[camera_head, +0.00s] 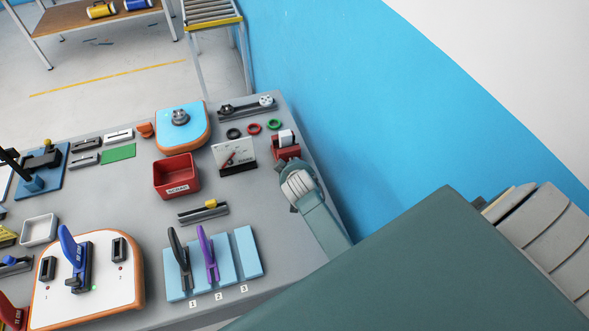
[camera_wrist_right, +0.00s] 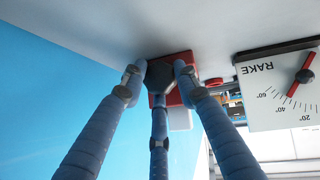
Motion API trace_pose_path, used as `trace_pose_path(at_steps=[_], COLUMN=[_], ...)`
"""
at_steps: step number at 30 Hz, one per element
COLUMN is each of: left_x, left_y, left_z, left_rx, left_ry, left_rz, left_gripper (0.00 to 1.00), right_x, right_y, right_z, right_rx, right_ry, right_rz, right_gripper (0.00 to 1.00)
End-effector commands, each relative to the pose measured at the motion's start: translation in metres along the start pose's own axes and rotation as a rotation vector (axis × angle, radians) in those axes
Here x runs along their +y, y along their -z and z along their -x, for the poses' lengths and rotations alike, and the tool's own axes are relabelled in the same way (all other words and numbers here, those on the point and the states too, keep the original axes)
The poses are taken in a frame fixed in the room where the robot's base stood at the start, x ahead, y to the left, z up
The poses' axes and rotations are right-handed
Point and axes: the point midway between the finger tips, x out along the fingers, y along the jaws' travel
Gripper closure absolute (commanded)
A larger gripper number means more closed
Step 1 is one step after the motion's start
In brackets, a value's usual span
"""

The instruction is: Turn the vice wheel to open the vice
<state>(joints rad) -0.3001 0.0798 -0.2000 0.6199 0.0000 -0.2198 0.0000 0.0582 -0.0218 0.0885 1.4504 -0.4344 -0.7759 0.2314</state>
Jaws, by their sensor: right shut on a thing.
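The red vice (camera_head: 286,153) stands at the right edge of the grey bench, with a white block (camera_head: 286,137) at its jaws. In the right wrist view the vice (camera_wrist_right: 173,99) is partly hidden behind my fingers, and the white block (camera_wrist_right: 180,119) shows below it. The dark vice wheel (camera_wrist_right: 160,75) sits between my fingertips. My right gripper (camera_head: 297,183) is at the near side of the vice, shut on the wheel with its fingers around it. In the head view the gripper hides the wheel. My left gripper is not in view.
A RAKE gauge board (camera_head: 234,156) stands left of the vice, with black, red and green rings (camera_head: 273,124) behind. A red bin (camera_head: 177,177) stands further left. The blue wall (camera_head: 340,130) runs close along the bench's right side.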

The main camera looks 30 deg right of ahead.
Motion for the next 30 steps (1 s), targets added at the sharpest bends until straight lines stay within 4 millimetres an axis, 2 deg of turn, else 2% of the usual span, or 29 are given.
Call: trace_pose_path(at_steps=[1, 2, 3, 12, 16, 30], left_x=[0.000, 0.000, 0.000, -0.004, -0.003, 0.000], left_y=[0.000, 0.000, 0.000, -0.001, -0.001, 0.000], left_z=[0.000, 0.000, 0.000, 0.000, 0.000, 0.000], left_rx=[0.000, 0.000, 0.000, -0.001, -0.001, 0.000], left_ry=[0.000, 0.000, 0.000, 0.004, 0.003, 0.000], left_rz=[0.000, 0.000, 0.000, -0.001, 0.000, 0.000], left_gripper=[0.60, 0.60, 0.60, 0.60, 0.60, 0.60], right_x=[0.002, 0.002, 0.002, 0.001, 0.001, 0.001], right_y=[0.006, 0.006, 0.006, 0.003, 0.002, 0.002], right_z=[0.001, 0.001, 0.001, 0.002, 0.011, 0.102], right_rx=[0.010, 0.011, 0.011, 0.005, 0.005, 0.007], right_ry=[-0.003, -0.003, -0.003, -0.001, 0.000, -0.001], right_rz=[0.000, 0.000, 0.000, 0.000, -0.001, -0.002], right_gripper=[0.96, 0.64, 0.60, 0.60, 0.60, 0.60])
